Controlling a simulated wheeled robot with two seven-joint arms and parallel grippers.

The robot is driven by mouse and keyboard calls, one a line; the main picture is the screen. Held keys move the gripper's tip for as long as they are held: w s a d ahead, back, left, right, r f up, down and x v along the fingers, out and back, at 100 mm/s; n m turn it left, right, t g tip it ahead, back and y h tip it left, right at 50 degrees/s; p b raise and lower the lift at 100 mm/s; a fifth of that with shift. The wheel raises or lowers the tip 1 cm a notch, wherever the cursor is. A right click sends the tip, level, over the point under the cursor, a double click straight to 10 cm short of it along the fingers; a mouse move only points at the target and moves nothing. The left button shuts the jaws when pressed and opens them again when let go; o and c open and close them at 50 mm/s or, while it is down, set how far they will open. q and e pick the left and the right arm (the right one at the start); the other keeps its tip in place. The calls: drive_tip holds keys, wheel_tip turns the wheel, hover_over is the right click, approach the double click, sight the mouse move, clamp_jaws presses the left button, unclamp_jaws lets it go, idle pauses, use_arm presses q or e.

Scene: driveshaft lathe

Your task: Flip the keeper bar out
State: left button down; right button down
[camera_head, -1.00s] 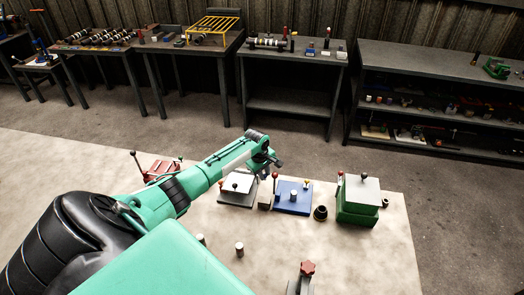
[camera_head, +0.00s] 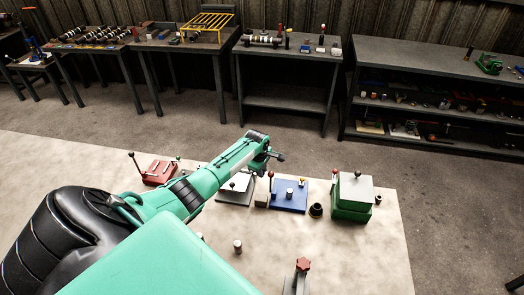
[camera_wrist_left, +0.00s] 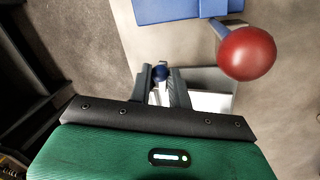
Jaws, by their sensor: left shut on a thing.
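The left gripper (camera_head: 270,163) hangs over the grey plate fixture at the middle of the bench. In the left wrist view its fingers (camera_wrist_left: 161,82) are closed around a small pale part with a dark blue round knob (camera_wrist_left: 161,72). I cannot tell for certain whether this is the keeper bar. A lever with a red ball (camera_wrist_left: 247,53) stands to the right of the fingers, apart from them. The blue plate fixture (camera_head: 282,206) lies just right of the gripper. The grey plate (camera_head: 233,197) is partly hidden by my arm. My right gripper is not in view.
A green block fixture (camera_head: 350,214) with a grey top stands at right, beside a black ring (camera_head: 316,210). A red fixture (camera_head: 158,174) lies behind my arm.

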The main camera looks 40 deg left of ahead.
use_arm(q)
drive_tip(key=c, duration=1.3)
unclamp_jaws()
drive_tip(key=shift+a, duration=0.1)
wheel_tip(320, 180, up, 14)
drive_tip(key=s+b, duration=0.2)
drive_tip(key=b, duration=0.1)
drive_tip(key=shift+s+d+f, duration=0.15)
drive_tip(key=shift+s+d, duration=0.05)
drive_tip(key=shift+s, duration=0.1)
